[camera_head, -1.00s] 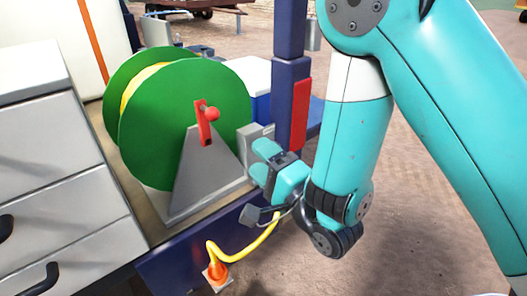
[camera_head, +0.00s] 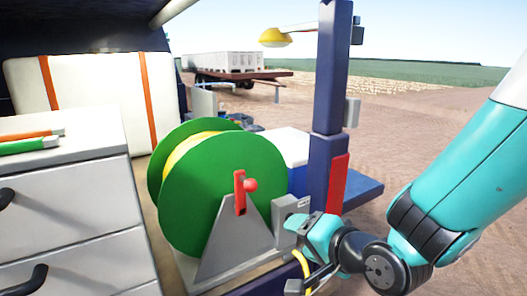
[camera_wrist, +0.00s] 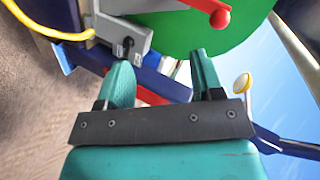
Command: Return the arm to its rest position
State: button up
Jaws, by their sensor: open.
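My gripper (camera_head: 318,234) is beside the grey box at the right foot of the green reel, and no object shows in it. In the wrist view its two teal fingers (camera_wrist: 160,62) are spread apart with nothing held between them. My teal arm reaches in from the right edge of the head view, bent at a dark joint. The grey box (camera_head: 290,212) lies just beyond the fingers; the wrist view shows a black switch or knob (camera_wrist: 126,44) on it.
The green reel (camera_head: 235,165) with red crank (camera_head: 240,190) stands on the truck bed. A dark blue post (camera_head: 325,150) with a red strip (camera_head: 338,182) rises behind my gripper. Yellow cable (camera_wrist: 45,27) hangs nearby. White drawers (camera_head: 70,210) stand left. Open dirt ground lies right.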

jog(key=s+d+r+n+g+h, duration=0.1)
jog(key=s+n+g, duration=0.4)
jog(key=s, duration=0.5)
jog(key=s+d+r+n+g+h, duration=0.2)
jog(key=s+d+r+n+g, duration=0.2)
jog(key=s+d+n+g, duration=0.2)
jog(key=s+n, duration=0.2)
jog(key=s, duration=0.1)
jog(key=shift+s+r+n+b, duration=0.25)
jog(key=shift+s+n+b, duration=0.05)
jog(key=shift+s+b, duration=0.05)
